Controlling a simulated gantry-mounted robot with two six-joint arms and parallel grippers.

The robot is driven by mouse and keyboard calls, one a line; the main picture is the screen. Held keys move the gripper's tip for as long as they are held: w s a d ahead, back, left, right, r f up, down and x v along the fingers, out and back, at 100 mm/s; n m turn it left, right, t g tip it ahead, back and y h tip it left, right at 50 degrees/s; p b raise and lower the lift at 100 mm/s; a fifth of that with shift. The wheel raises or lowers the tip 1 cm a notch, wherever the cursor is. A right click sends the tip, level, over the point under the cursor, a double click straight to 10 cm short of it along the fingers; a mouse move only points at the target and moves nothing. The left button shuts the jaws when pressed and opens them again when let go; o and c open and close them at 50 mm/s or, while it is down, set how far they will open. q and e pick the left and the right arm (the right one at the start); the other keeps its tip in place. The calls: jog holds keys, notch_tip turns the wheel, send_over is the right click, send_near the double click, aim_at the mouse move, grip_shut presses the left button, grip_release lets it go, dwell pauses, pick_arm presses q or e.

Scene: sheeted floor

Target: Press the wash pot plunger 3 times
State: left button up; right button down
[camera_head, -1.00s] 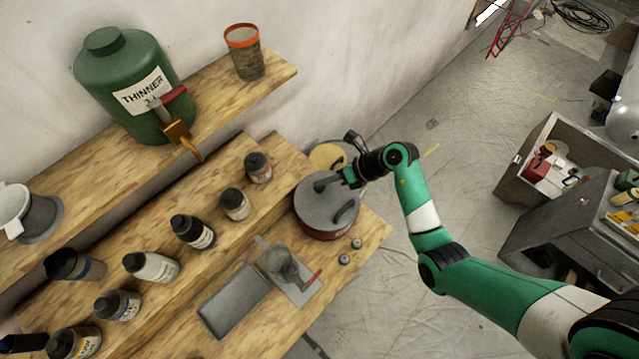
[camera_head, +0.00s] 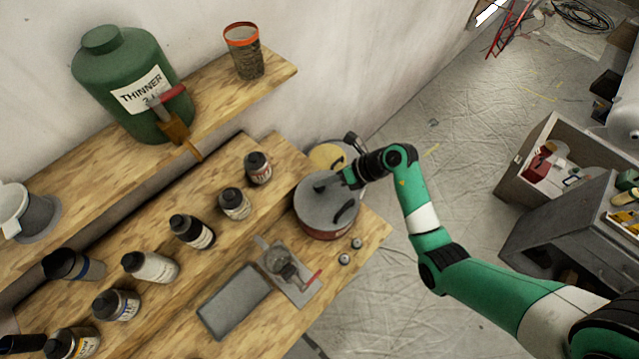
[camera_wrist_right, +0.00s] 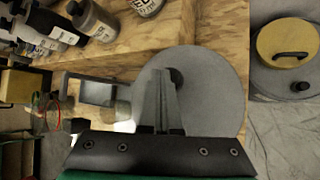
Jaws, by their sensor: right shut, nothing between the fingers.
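The wash pot (camera_head: 327,205) is a round pot with a grey lid and a reddish-brown side, at the right end of the wooden bench. A dark curved handle (camera_head: 345,212) and a dark plunger knob (camera_head: 321,187) show on its lid. In the right wrist view the grey lid (camera_wrist_right: 215,90) lies beneath the fingers, and the dark knob (camera_wrist_right: 177,76) shows just beside their tips. My right gripper (camera_head: 336,183) is shut and empty over the lid, close to the knob; I cannot tell whether it touches. My left gripper is not in view.
Several paint bottles (camera_head: 193,232) stand left of the pot. A yellow-lidded container (camera_head: 327,156) stands behind the pot.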

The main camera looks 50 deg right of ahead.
jog(key=shift+f+b, duration=0.5)
jog(key=shift+f, duration=0.4)
dwell(0.4)
dwell(0.4)
jog(key=shift+s+r+p, duration=0.1)
jog(key=shift+r+p, duration=1.55)
jog(key=shift+p, duration=0.55)
notch_tip(320, 180, up, 5)
jog(key=p, duration=0.5)
jog(key=shift+r+p, duration=0.1)
jog(key=shift+p, duration=0.3)
dwell(1.0)
